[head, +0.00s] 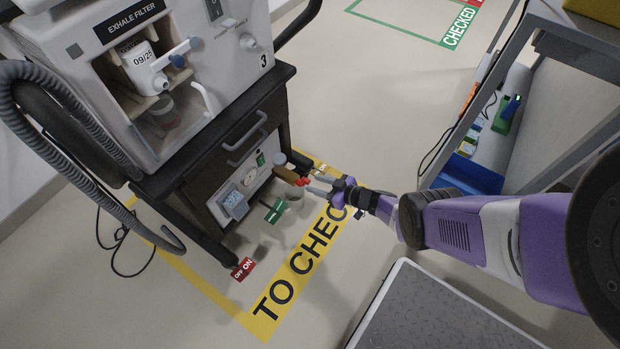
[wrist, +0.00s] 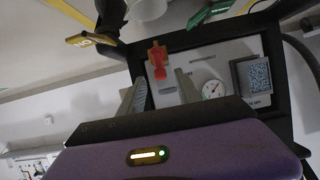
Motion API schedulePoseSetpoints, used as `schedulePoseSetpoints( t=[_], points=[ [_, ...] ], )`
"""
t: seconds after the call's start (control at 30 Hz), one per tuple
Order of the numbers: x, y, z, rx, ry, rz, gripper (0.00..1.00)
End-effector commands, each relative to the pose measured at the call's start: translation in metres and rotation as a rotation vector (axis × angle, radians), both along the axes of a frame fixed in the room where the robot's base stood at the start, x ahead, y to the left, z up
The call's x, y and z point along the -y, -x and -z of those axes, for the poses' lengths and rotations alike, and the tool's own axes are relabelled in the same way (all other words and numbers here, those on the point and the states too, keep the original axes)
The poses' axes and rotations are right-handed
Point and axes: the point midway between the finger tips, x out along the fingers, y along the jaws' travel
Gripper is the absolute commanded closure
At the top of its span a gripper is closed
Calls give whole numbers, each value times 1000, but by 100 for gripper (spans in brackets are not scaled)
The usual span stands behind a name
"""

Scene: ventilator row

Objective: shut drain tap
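The drain tap, with a red handle (head: 302,182), sticks out low on the front of the ventilator cart. In the wrist view the red handle (wrist: 159,66) hangs in line with its brass body (wrist: 154,45), between and beyond my fingertips. My gripper (head: 326,187) is in front of the tap, with its fingers pointing at it. In the wrist view my gripper (wrist: 161,88) is open, with a clear gap between the fingers and nothing held. I cannot tell whether a finger touches the handle.
A pale cup (head: 294,194) is below the tap. A green tag (head: 275,211) and a red OFF/ON tag (head: 243,268) are near the cart's foot. A gauge (wrist: 213,89) is on the panel beside the tap. A grey platform (head: 430,310) stands lower right; a grey bench (head: 560,60) is at right.

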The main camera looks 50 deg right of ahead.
Motion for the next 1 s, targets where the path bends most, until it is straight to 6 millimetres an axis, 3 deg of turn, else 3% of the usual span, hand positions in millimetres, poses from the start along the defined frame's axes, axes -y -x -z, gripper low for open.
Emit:
schedulePoseSetpoints(
  t=[0.03, 0.3, 1.0],
  points=[
    [1, 7, -8, 0, -1, 3, 60],
    [1, 29, -14, 0, 0, 0, 60],
    [2, 31, -12, -1, 15, -4, 60]
  ],
)
